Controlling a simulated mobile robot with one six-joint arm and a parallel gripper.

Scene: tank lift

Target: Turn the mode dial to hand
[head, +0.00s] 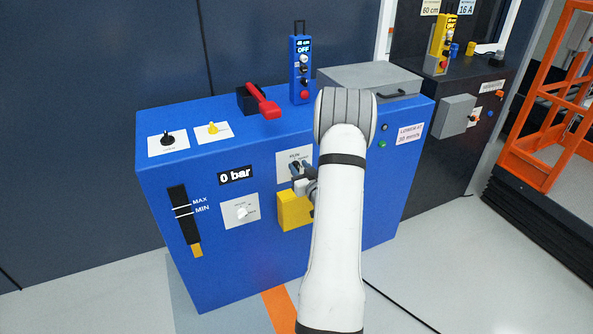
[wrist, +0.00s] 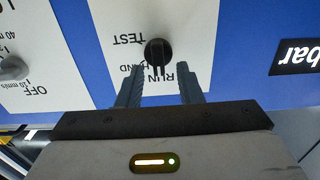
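The mode dial (wrist: 158,52) is a black knob on a white plate (wrist: 113,15) marked TEST, HAND and RUN. In the wrist view, where the lettering is upside down, its grip points down toward RUN. The plate also shows in the head view (head: 284,154) on the front of the blue cabinet. My gripper (wrist: 159,76) is open, with its two fingers apart below the knob and the RUN label between them. In the head view my gripper (head: 299,177) is at the plate, partly hidden by my arm. Contact with the knob cannot be told.
The blue cabinet (head: 260,240) also carries a 0 bar display (head: 236,175), a white knob (head: 241,211), a yellow box (head: 292,211) and a red lever (head: 265,103). A blue pendant (head: 300,70) stands on top. Another knob (wrist: 12,68) is left in the wrist view.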

